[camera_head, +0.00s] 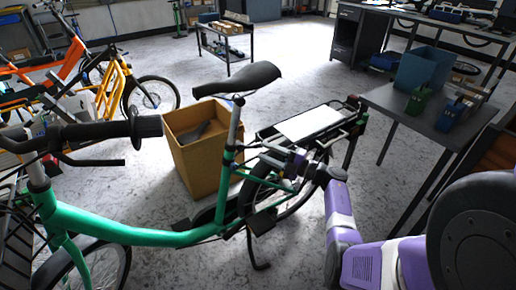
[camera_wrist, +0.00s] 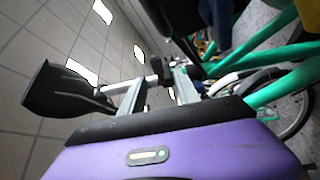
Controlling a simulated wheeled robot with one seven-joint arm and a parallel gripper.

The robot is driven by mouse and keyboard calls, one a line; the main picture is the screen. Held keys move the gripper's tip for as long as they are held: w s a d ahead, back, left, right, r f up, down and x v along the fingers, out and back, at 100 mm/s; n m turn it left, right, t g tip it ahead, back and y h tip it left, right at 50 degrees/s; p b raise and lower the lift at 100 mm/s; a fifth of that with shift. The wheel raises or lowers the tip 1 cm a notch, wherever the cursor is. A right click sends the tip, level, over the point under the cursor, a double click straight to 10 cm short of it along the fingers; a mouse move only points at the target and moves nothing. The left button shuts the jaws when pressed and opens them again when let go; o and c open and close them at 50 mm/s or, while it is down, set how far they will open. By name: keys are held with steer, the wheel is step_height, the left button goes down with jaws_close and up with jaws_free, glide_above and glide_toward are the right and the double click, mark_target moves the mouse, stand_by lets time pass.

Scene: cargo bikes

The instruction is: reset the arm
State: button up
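My arm, purple and white, reaches in from the lower right in the head view. My gripper (camera_head: 290,160) is beside the green bike (camera_head: 130,232), near its rear rack (camera_head: 345,128), and looks small and partly lost among the bike parts. In the wrist view, my gripper's two grey fingers (camera_wrist: 158,95) stand apart with a gap between them. I see nothing clearly held. The bike's black saddle (camera_wrist: 62,92) is at the left of that view, with green frame tubes (camera_wrist: 270,85) at the right. Whether the fingers touch the bike cannot be told.
A cardboard box (camera_head: 205,150) stands on the floor behind the bike. A grey table (camera_head: 425,122) at right bears a blue bin (camera_head: 424,68) and small green holders. An orange bike (camera_head: 50,72) is at left. Open floor lies toward the back.

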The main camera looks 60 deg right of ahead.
steer(key=shift+s+f, duration=0.1)
steer(key=shift+s, duration=0.65)
steer(key=s+d+r+m+t+h, duration=0.1)
steer(key=s+d+r+m+h, duration=0.15)
steer(key=d+r+h, duration=0.3)
steer(key=a+r+m+h, duration=0.4)
steer(key=s+a+f+m+g+y, duration=0.15)
steer(key=a+m, duration=0.25)
steer(key=a, duration=0.6)
steer(key=s+a+m+h, duration=0.1)
steer(key=s+a+m, duration=0.2)
steer(key=a, duration=0.7)
steer(key=s+a+m+g+y, duration=0.15)
steer(key=a+m, duration=0.25)
steer(key=a, duration=0.7)
steer(key=s+a+n+g+y, duration=0.25)
steer(key=s+a+y, duration=0.55)
steer(key=s+a, duration=0.7)
step_height(320, 180, up, 13)
steer(key=w+a+p, duration=0.1)
steer(key=w+p, duration=0.1)
steer(key=p, duration=1)
steer(key=shift+w+a+f+p, duration=0.2)
steer(key=shift+a+p, duration=0.15)
steer(key=shift+p, duration=0.05)
